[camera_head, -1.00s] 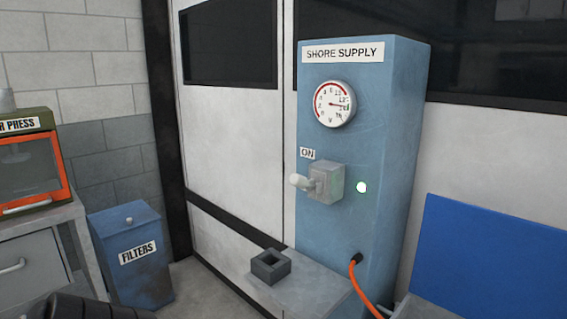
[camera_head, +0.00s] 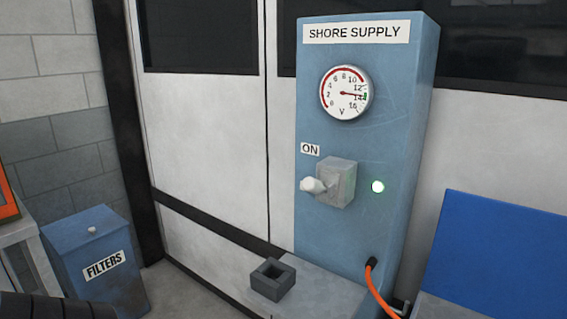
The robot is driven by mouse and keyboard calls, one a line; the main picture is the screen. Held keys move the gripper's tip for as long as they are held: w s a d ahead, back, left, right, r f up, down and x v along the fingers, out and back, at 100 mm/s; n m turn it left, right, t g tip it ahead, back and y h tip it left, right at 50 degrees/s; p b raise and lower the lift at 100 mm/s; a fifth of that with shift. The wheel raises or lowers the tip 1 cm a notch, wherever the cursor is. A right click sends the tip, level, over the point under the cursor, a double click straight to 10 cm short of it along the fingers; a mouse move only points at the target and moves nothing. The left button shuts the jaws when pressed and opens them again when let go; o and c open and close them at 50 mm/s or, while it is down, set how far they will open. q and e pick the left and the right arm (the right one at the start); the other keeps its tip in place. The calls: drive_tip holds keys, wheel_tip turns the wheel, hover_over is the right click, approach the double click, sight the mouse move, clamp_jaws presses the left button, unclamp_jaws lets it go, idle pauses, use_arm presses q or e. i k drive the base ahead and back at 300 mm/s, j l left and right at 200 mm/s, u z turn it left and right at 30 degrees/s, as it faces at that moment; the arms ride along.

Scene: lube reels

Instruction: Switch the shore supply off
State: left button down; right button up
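The blue shore supply cabinet (camera_head: 330,230) stands upright right of centre under a "SHORE SUPPLY" sign (camera_head: 356,32). Its switch is a grey box (camera_head: 338,182) with a pale lever knob (camera_head: 313,186) sticking out to the left, below and beside an "ON" label (camera_head: 310,149). A lamp (camera_head: 378,187) right of the switch glows pale green-white. The dial gauge (camera_head: 346,92) above has its needle pointing right, near 14.
A grey square socket (camera_head: 272,280) sits on a low ledge (camera_head: 325,297) before the cabinet. An orange cable (camera_head: 375,288) leaves the cabinet's lower front. A blue panel (camera_head: 495,255) stands at right. A blue filters bin (camera_head: 95,260) stands at lower left.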

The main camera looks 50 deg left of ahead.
sight(311, 185)
drive_tip(key=k+j, duration=0.1)
drive_tip(key=j, duration=0.65)
drive_tip(key=k+j, duration=0.1)
drive_tip(key=j, duration=0.65)
